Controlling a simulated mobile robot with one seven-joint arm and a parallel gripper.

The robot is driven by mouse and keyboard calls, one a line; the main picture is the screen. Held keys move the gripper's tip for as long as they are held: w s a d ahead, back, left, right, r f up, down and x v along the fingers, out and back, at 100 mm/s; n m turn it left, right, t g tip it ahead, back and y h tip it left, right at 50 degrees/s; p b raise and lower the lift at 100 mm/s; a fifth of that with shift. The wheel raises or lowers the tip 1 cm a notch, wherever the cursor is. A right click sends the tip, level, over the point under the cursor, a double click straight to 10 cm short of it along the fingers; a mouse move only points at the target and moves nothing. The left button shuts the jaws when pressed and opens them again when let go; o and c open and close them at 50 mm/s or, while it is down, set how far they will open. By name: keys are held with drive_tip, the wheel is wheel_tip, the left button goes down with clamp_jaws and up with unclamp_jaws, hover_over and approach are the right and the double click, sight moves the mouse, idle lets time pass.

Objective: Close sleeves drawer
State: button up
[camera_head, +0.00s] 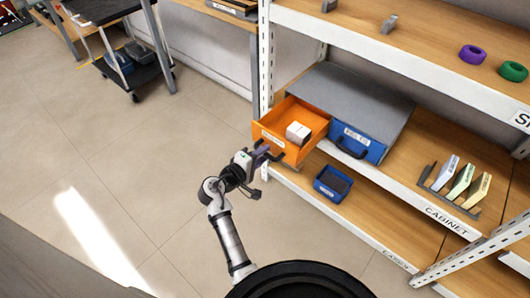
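An orange drawer (311,121) stands pulled out of a grey cabinet (350,98) on the middle shelf. Its front bears a white label too small to read for certain. A white box (298,133) sits inside it. My gripper (268,153) is at the drawer's front, close to its handle area. The dark fingers appear spread, but I cannot tell whether they touch the drawer or hold the handle. A blue drawer (357,143) with a label and dark handle sits to the right, flush in the cabinet.
A small blue bin (333,183) stands on the lower shelf. A rack with several upright boxes (461,181) is at the right. Purple (472,54) and green (513,71) rings lie on the upper shelf. A white shelf post (265,60) stands left of the drawer.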

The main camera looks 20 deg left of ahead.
drive_tip(key=shift+x, duration=0.8)
drive_tip(key=shift+c, duration=0.4)
clamp_jaws()
